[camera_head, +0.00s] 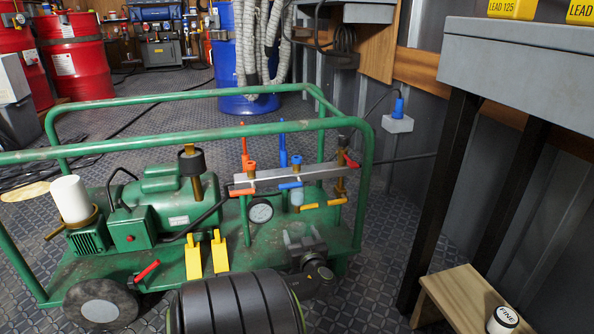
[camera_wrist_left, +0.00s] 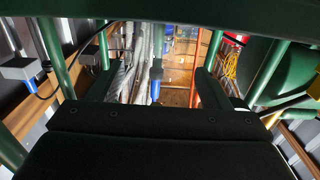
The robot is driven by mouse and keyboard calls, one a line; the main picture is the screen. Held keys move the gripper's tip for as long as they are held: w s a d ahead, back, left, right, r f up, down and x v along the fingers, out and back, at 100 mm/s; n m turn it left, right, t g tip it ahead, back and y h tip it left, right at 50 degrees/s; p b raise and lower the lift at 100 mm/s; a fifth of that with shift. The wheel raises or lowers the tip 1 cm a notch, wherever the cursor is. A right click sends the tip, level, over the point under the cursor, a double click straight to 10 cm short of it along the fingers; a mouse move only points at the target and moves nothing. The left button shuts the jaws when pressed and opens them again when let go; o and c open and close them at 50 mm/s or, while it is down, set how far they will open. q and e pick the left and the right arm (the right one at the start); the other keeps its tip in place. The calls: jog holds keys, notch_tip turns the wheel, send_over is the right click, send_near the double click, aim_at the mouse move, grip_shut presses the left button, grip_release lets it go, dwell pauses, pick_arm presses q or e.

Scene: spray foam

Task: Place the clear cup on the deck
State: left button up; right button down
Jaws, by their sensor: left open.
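A small pale, see-through cup (camera_head: 297,197) hangs upright beneath the blue-handled valve on the grey manifold bar (camera_head: 290,174). My left gripper (camera_head: 302,236) is low in front of it, above the front right of the green deck (camera_head: 248,258). Its jaws are apart. In the left wrist view the two dark fingers (camera_wrist_left: 153,88) stand wide apart with nothing gripped. A slim pale and blue piece shows between them, but I cannot tell if it is the cup. My right gripper is out of view.
Green tube rails (camera_head: 200,137) surround the cart. A round gauge (camera_head: 261,211) and yellow brackets (camera_head: 207,254) stand left of the gripper. A white cylinder (camera_head: 69,199) sits at the deck's left. A grey bench (camera_head: 530,60) and wooden stool (camera_head: 470,296) are at right.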

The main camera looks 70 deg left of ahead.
pick_arm(q)
jog(key=d+p, duration=0.2)
jog(key=d, duration=0.4)
jog(key=shift+s+d, duration=0.25)
jog(key=shift+d, duration=0.05)
